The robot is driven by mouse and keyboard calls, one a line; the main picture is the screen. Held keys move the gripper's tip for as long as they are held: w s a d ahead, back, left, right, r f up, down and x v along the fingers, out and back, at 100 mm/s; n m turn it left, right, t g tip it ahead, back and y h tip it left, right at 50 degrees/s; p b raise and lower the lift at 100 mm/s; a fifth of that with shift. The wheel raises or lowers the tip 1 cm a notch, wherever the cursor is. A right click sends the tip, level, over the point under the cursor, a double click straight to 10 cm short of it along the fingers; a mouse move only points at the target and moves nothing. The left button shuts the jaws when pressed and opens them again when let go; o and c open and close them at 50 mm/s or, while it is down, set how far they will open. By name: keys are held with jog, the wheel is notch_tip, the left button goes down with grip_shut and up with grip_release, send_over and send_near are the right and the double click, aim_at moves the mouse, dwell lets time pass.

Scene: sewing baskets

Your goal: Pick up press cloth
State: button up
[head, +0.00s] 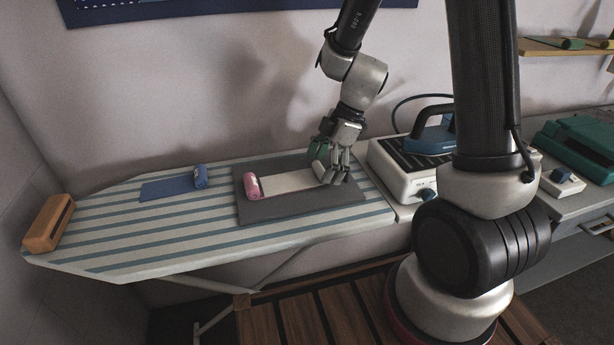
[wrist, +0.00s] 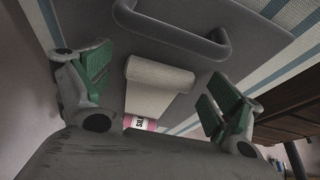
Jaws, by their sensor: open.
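A white cloth (head: 290,181), which I take as the press cloth, lies flat on a dark grey mat (head: 255,211) on the striped ironing board (head: 120,240). In the wrist view the white cloth (wrist: 150,95) has a rolled or folded-over end. A pink roll (head: 252,186) stands at its left end; its label shows in the wrist view (wrist: 140,122). My gripper (head: 330,174) is open over the right end of the cloth. In the wrist view its green-padded fingers (wrist: 158,92) are on either side of the cloth, apart from it. Fingers partly hide that end in the head view.
A blue roll with a flat blue cloth (head: 168,189) and an orange-brown block (head: 48,222) lie to the left on the board. A blue iron (head: 430,138) rests on a white base (head: 405,186) to the right. A grey bar handle (wrist: 180,38) shows beside the cloth's end.

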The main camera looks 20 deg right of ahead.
jog(key=c, duration=0.9)
jog(key=shift+r, duration=0.15)
jog(key=shift+c, duration=0.2)
